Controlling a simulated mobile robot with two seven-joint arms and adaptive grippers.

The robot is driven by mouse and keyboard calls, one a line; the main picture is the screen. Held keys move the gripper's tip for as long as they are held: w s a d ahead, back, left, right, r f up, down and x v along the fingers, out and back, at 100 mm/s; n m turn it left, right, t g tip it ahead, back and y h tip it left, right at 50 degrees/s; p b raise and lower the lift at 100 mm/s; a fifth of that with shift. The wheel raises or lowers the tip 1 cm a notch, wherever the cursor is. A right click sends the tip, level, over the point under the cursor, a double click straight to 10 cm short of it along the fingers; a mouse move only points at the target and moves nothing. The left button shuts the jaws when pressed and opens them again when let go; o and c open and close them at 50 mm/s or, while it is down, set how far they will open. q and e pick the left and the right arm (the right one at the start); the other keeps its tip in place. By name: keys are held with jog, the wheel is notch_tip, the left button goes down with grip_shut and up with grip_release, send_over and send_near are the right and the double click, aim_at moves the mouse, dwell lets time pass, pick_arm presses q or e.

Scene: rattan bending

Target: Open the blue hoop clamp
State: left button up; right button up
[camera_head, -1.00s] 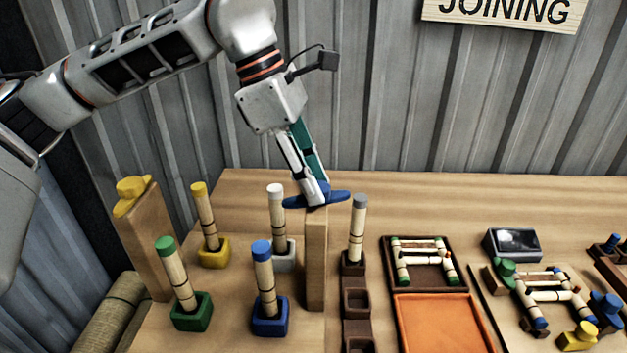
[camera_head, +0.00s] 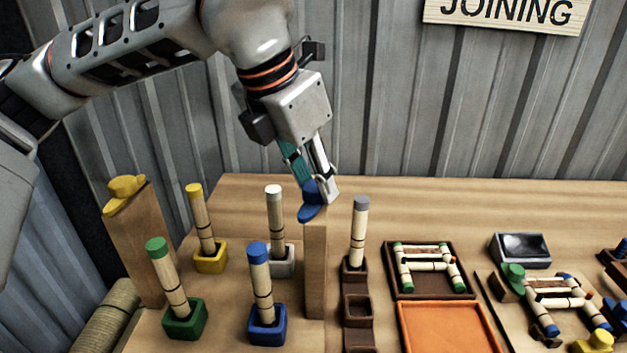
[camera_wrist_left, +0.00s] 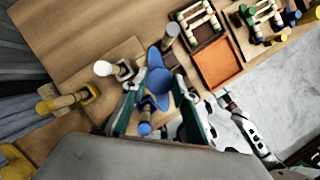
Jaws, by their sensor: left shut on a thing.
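The blue hoop clamp (camera_head: 309,207) is a blue knob-like piece on top of an upright wooden post (camera_head: 316,262) near the middle of the table. My left gripper (camera_head: 320,192) reaches down from above and is shut on the clamp. In the left wrist view the clamp (camera_wrist_left: 158,81) shows as a blue winged shape between the fingers of my left gripper (camera_wrist_left: 152,100). The fingers hide part of it in the head view.
Rattan pieces stand in yellow (camera_head: 210,260), green (camera_head: 185,322), blue (camera_head: 267,328) and white (camera_head: 282,264) holders around the post. A grey-capped piece (camera_head: 358,230) stands close to its right. A yellow clamp (camera_head: 125,190) tops another post at left. An orange tray (camera_head: 448,328) lies right.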

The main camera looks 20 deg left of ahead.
pick_arm(q)
jog(key=shift+d+n+y, duration=0.1)
jog(key=shift+n+y, duration=0.6)
jog(key=shift+n, duration=1.3)
jog(key=shift+b, duration=0.3)
jog(key=o, duration=1.1)
jog(key=shift+t, duration=0.3)
jog(key=v, duration=1.2)
jog(key=shift+d, duration=0.1)
